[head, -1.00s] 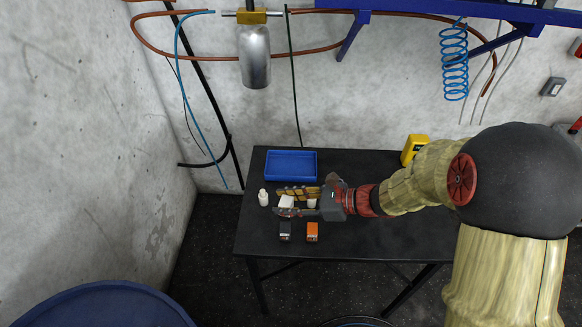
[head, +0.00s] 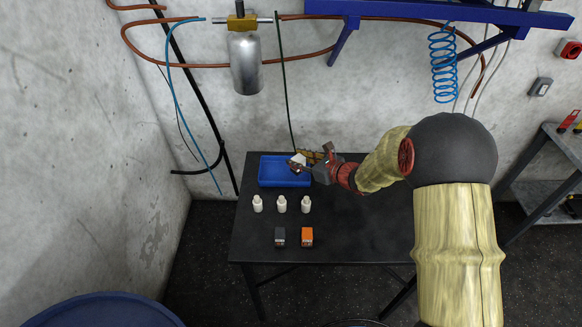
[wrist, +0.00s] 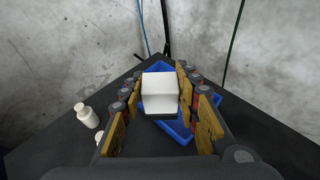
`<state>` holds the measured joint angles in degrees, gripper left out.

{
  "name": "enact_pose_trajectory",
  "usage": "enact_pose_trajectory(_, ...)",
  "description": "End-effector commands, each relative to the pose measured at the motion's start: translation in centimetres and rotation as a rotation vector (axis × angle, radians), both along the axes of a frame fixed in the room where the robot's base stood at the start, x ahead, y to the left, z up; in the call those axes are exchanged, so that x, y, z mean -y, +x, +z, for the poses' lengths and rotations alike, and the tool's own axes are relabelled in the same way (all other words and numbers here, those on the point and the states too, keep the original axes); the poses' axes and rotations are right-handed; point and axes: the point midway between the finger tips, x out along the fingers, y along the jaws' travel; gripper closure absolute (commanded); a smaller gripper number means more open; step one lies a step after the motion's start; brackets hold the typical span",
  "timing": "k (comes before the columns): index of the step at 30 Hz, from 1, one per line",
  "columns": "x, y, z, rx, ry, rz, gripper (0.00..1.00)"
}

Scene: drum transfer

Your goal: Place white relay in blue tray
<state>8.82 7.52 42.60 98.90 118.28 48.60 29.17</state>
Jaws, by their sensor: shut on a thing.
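The white relay (wrist: 160,92) is a white block with a dark base, held between the two fingers of my gripper (wrist: 162,105). In the head view the relay (head: 298,159) shows as a small white shape at the fingertips of my gripper (head: 302,163). The blue tray (head: 283,180) lies at the back of the black table. The gripper and relay appear over the tray's back right part. In the wrist view the tray (wrist: 179,132) shows behind and below the relay, which hides part of it. The exact height above the tray is hard to tell.
Three white bottles (head: 282,205) stand in a row in front of the tray on the black table (head: 350,230). A dark relay (head: 280,237) and an orange relay (head: 307,236) stand nearer the front edge. A metal cylinder (head: 246,65) hangs by the wall. The table's right front is clear.

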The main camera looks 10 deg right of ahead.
Motion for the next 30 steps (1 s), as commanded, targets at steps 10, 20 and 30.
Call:
enact_pose_trajectory(10, -0.7, 6.2, -5.1, 0.0, 0.0, 0.002, 0.95)
enact_pose_trajectory(20, -0.9, 8.1, -7.2, 0.002, -0.001, 0.002, 0.95)
enact_pose_trajectory(30, -0.9, 8.4, -10.5, 0.003, 0.0, 0.001, 0.95)
